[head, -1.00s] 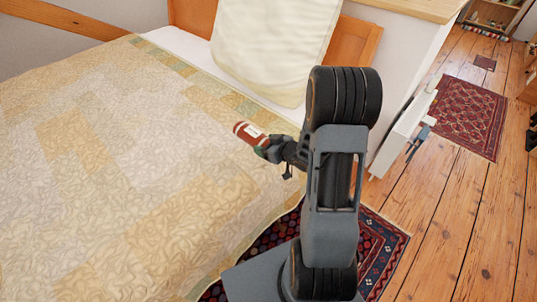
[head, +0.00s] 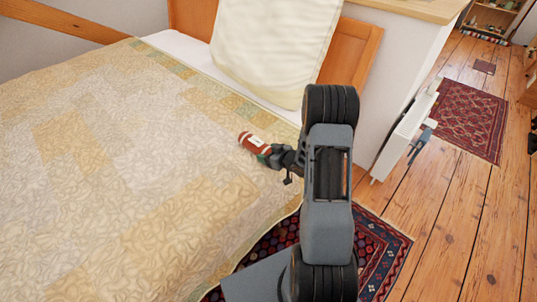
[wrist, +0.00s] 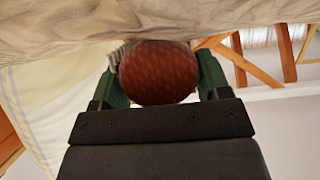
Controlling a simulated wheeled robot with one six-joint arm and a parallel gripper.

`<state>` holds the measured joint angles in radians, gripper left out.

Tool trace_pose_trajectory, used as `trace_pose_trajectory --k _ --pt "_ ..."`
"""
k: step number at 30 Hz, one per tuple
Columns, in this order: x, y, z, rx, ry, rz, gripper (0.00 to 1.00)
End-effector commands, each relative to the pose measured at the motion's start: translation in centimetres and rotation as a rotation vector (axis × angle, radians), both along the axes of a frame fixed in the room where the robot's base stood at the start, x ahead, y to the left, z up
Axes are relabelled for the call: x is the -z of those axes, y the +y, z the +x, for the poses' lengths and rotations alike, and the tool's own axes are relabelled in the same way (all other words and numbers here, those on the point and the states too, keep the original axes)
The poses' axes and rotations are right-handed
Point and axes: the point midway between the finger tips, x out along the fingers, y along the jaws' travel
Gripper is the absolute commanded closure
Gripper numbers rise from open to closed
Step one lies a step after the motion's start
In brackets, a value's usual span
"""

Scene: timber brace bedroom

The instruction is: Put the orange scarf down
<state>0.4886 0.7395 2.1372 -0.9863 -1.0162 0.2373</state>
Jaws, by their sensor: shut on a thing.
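The scarf (head: 253,141) is a rusty orange-red roll with a pale band and label. My gripper (head: 265,154) is shut on its near end, and the roll points up and left over the bed. In the wrist view, the rounded, textured end of the scarf (wrist: 158,72) sits between the two green fingers of my gripper (wrist: 160,88). The bed quilt (head: 110,180) lies under the scarf in the head view. It fills the top of the wrist view, close to the roll. I cannot tell whether the scarf touches the quilt.
A large cream pillow (head: 270,50) leans against the wooden headboard (head: 345,55) behind. The patchwork quilt is clear around the scarf. A patterned rug (head: 375,250) lies beside the bed, and a white radiator (head: 405,135) stands to the right. Another red rug (head: 465,115) lies on the plank floor.

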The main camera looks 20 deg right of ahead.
Motion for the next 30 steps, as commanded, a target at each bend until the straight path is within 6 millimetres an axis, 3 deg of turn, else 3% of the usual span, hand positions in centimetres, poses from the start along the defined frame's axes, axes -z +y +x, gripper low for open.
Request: trace_pose_trajectory --k 8,9,17,26,30 --pt "0.2 0.0 0.0 0.0 -0.001 0.0 0.57" --pt "0.3 0.0 0.0 0.0 0.0 0.0 0.29" --pt "0.2 0.0 0.0 0.0 0.0 0.0 0.05" --pt "-0.3 0.0 0.0 0.0 0.0 0.0 0.05" --pt "-0.9 -0.7 -1.4 0.004 0.001 0.0 0.05"
